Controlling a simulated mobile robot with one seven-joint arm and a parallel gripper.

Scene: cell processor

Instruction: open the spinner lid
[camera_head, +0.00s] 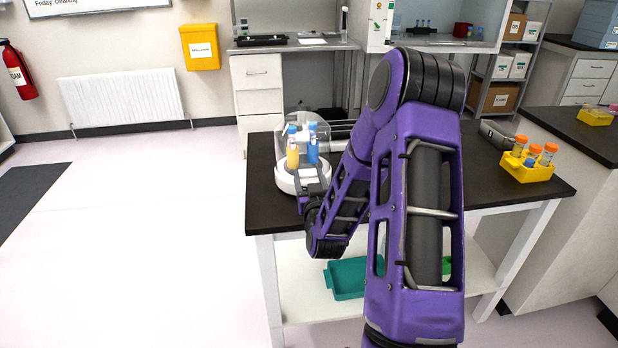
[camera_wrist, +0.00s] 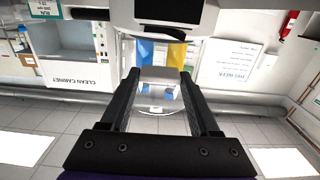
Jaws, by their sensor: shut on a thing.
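The spinner stands at the left end of the dark bench top, with a white round base (camera_head: 284,180) and a clear domed lid (camera_head: 283,147). A yellow tube (camera_head: 292,156) and a blue tube (camera_head: 313,150) show through the lid. My gripper (camera_head: 309,177) is at the spinner's near side. In the wrist view my gripper (camera_wrist: 160,82) is shut on a pale part at the lid's front, between its dark fingers. The clear lid (camera_wrist: 160,108) shows beyond it, with the white body (camera_wrist: 120,18) at the top. I cannot tell whether the lid is raised at all.
A yellow rack (camera_head: 526,172) with orange-capped tubes stands at the bench's right end, beside a grey case (camera_head: 497,133). A teal tray (camera_head: 347,280) lies on the shelf below. My arm crosses the middle of the bench. The floor to the left is clear.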

